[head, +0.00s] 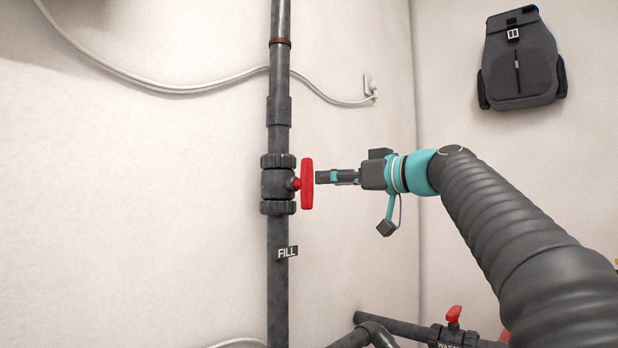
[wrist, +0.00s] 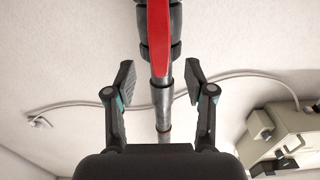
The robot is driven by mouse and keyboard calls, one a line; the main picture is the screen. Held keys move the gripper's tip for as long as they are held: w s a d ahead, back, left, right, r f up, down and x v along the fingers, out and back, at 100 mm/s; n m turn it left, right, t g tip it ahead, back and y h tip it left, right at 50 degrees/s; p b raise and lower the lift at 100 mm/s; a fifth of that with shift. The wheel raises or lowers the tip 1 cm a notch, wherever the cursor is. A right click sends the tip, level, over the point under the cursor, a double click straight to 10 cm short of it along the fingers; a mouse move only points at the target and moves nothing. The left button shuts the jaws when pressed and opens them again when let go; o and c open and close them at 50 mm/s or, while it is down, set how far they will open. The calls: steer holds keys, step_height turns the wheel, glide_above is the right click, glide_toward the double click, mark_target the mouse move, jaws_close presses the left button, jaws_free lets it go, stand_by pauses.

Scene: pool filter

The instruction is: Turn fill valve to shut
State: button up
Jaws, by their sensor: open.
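The fill valve (head: 278,184) is a black body on a vertical dark pipe, with a FILL label (head: 287,252) below it. Its red handle (head: 307,184) faces right and stands upright, in line with the pipe. In the wrist view the red handle (wrist: 159,35) shows at the top centre, beyond the fingertips. My gripper (head: 322,177) is just right of the handle in the head view, at about its height, with a small gap seeming to remain. In the wrist view my gripper (wrist: 160,85) is open and empty, its fingers spread either side of the pipe line.
Another valve with a red handle (head: 454,314) sits on a pipe at the lower right, its label partly hidden. A grey cable (head: 180,88) runs along the wall behind the pipe. A dark backpack (head: 519,60) hangs on the right wall. A beige box (wrist: 285,135) shows in the wrist view.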

mark_target(310, 179)
steer(key=p+x, duration=0.1)
steer(key=x, duration=0.5)
steer(key=shift+w+a, duration=0.25)
steer(key=shift+a, duration=0.1)
steer(key=shift+c, duration=0.2)
jaws_close()
